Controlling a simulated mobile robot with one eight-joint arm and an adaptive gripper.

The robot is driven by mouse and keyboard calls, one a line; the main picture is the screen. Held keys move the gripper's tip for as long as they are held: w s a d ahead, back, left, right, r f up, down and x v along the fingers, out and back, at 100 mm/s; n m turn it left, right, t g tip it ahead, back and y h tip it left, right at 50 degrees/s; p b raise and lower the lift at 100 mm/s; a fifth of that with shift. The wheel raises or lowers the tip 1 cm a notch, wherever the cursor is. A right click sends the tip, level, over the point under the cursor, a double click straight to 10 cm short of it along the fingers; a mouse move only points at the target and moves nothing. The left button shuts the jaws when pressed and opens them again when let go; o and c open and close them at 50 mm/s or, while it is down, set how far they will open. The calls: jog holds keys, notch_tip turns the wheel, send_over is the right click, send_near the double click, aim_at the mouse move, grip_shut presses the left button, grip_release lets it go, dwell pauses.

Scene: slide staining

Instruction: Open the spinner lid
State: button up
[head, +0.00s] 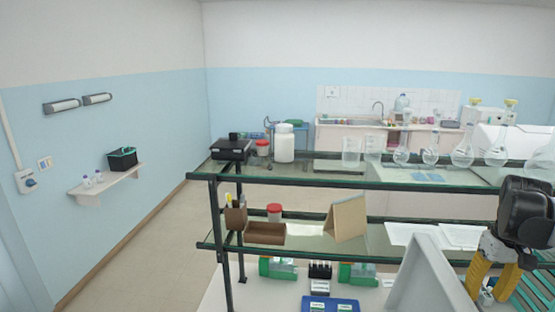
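A light grey, slanted panel (428,277) rises from the bottom edge at the lower right. It may be the spinner's lid or housing, but the rest is cut off and I cannot tell whether it is open. My gripper (491,287), with yellow fingers below a black body, points down just right of the panel. The yellow parts show some space between them. The fingertips are unclear near the bottom edge, and I cannot tell whether they touch the panel or hold anything.
A dark-framed glass shelf (330,181) crosses the bench, carrying glassware, a white bottle (284,143) and a black device (231,149). Below are a brown tray (265,233), papers and a blue rack (331,304). The floor at left is clear.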

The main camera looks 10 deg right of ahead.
notch_tip(320, 180, up, 6)
jog(key=d+p, duration=0.1)
jog(key=p, duration=0.2)
jog(key=shift+s+d+r, duration=0.15)
jog(key=shift+r, duration=0.05)
dwell(0.4)
